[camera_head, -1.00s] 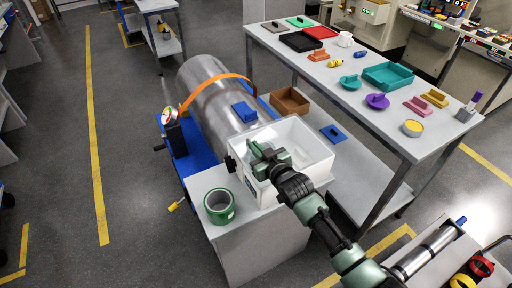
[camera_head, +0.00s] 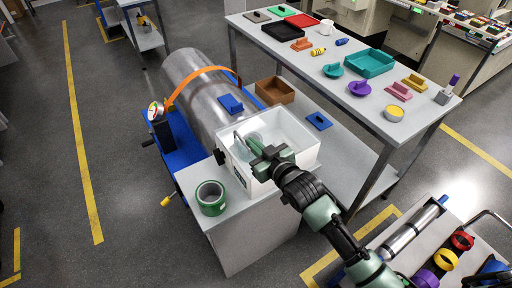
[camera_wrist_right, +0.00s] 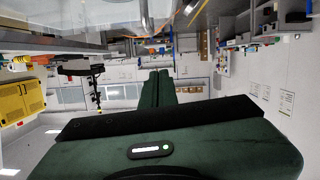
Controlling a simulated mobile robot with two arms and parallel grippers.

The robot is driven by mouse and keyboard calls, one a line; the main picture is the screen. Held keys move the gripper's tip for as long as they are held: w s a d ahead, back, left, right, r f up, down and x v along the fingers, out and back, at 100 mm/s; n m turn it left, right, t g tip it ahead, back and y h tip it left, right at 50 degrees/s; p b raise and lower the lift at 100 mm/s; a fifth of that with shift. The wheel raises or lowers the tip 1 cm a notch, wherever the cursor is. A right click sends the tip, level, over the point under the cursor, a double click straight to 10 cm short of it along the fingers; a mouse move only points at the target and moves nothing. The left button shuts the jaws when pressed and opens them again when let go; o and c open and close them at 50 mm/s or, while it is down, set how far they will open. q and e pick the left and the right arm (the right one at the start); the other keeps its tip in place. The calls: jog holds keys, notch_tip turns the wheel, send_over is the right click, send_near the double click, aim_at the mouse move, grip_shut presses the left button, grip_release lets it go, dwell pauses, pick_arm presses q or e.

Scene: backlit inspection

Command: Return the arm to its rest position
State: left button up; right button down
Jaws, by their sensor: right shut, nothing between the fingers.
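My right gripper (camera_head: 256,143) is dark green and shows at the centre of the head view. It is over the front right part of the white bin (camera_head: 302,152), shut and empty. In the right wrist view its two fingers (camera_wrist_right: 157,88) lie side by side with no gap and nothing between them. My right arm (camera_head: 325,215) reaches in from the lower right. A pale, clear-looking item (camera_head: 243,147) shows in the bin, partly hidden by the gripper. My left gripper is not in view.
The bin stands on a grey cabinet beside a roll of green tape (camera_head: 211,198). Behind are a large metal cylinder (camera_head: 197,90) and a brown open box (camera_head: 274,91). A table (camera_head: 300,62) with coloured parts is at the right. A cart (camera_head: 405,262) stands at the lower right, near my arm.

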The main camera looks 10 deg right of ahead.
jog(key=s+d+f+m+g+h, duration=0.1)
jog(key=s+d+f+g+h, duration=0.2)
jog(key=s, duration=0.8)
jog(key=s+d+f+m+g, duration=0.1)
jog(key=s+d+f+g, duration=0.3)
jog(key=s, duration=0.7)
jog(key=s+d+f+m+g+h, duration=0.1)
jog(key=s+d+f+g+h, duration=0.2)
jog(key=s, duration=0.9)
notch_tip(320, 180, down, 27)
jog(key=s+d+g, duration=0.1)
jog(key=s+g, duration=0.1)
jog(key=s+d+f+g, duration=0.1)
jog(key=s+d+f, duration=0.2)
jog(key=s+f, duration=1.2)
jog(key=shift+s+y, duration=0.3)
jog(key=shift+s, duration=0.2)
